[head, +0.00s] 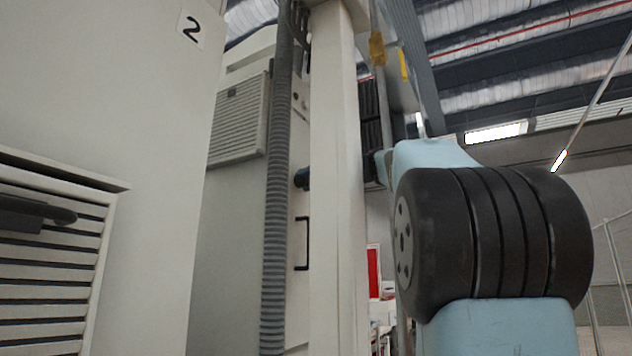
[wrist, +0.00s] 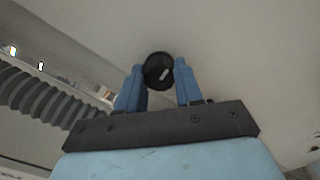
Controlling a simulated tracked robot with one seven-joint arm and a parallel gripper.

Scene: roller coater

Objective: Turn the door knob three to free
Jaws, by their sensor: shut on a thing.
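A round black door knob (wrist: 158,71) with a short pale mark on its face sits on a pale panel in the wrist view. My gripper (wrist: 160,80) has its two blue fingers on either side of the knob, shut on it. The pale mark lies at a slant, pointing up to the right. In the head view a small part of my gripper (head: 302,179) shows as a dark blue shape beside a pale post, in front of the cabinet side. The knob itself is hidden in the head view. Which number the knob bears cannot be read.
A grey corrugated hose (head: 276,190) runs down left of a pale post (head: 335,180); the hose also crosses the left of the wrist view (wrist: 50,100). A cabinet panel marked 2 (head: 150,110) stands at the left. A black handle (head: 304,243) is below my gripper.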

